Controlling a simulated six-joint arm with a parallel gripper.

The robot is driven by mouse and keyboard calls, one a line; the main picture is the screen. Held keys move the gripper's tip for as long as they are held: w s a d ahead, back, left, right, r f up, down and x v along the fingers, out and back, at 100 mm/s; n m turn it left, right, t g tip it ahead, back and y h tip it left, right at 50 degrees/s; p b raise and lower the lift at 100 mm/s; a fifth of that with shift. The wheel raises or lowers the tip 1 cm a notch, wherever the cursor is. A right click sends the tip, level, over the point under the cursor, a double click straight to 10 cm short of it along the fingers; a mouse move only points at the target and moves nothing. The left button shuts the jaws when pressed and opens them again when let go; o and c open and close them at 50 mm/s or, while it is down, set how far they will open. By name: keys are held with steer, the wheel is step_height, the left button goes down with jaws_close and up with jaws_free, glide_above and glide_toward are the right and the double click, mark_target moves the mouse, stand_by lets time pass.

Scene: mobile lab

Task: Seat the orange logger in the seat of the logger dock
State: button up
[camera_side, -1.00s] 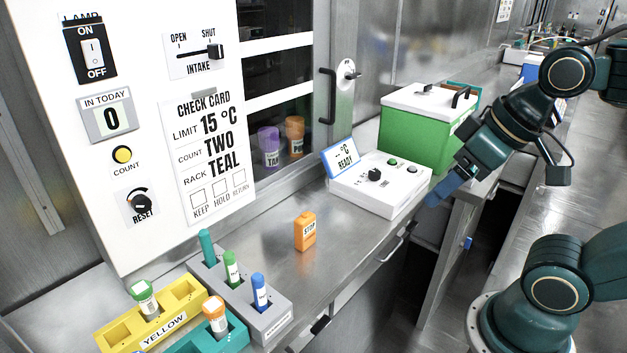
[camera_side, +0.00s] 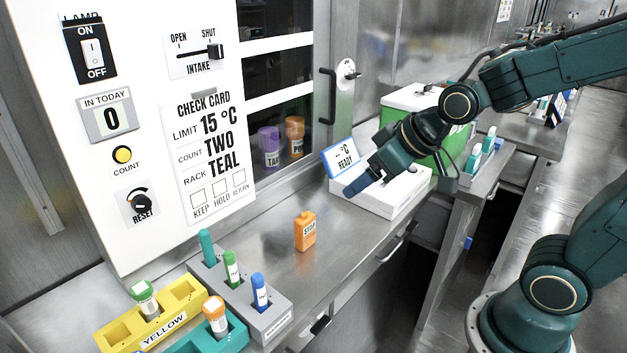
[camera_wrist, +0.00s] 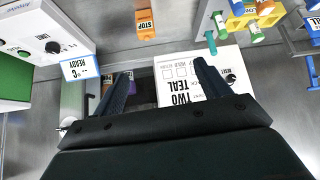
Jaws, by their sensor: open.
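The orange logger (camera_side: 305,231), marked STOP, stands upright on the steel bench in the side view. It also shows at the top of the wrist view (camera_wrist: 145,24). A white console (camera_side: 397,198) with a tilted °C READY display (camera_side: 343,158) stands to its right; it may be the logger dock, but I cannot make out a seat. My gripper (camera_side: 354,189) is over the console's near left part, right of and above the logger, apart from it. In the wrist view its two fingers (camera_wrist: 163,72) are spread with nothing between them.
A green box (camera_side: 440,150) with a white lid stands behind my arm. Grey (camera_side: 275,318), yellow (camera_side: 113,338) and teal racks hold tubes at the front left. A white panel (camera_side: 110,240) rises at left. Bench around the logger is clear.

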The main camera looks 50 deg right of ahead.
steer(key=w+f+t, duration=0.2)
steer(key=w+f, duration=0.6)
steer(key=w, duration=0.1)
steer(key=m+t, duration=0.1)
steer(key=t, duration=0.1)
glide_toward(307, 217)
steer(key=x, duration=0.4)
steer(key=shift+w+a+f, duration=0.1)
steer(key=shift+w+a, duration=0.15)
steer(key=shift+w, duration=0.15)
steer(key=shift+d+f+h, duration=0.2)
steer(key=shift+f+h, duration=0.1)
steer(key=shift+f, duration=0.1)
steer(key=shift+w, duration=0.1)
steer(key=shift+x, duration=0.8)
steer(key=shift+w, duration=0.1)
steer(key=shift+x, duration=2.85)
steer(key=shift+r, duration=0.1)
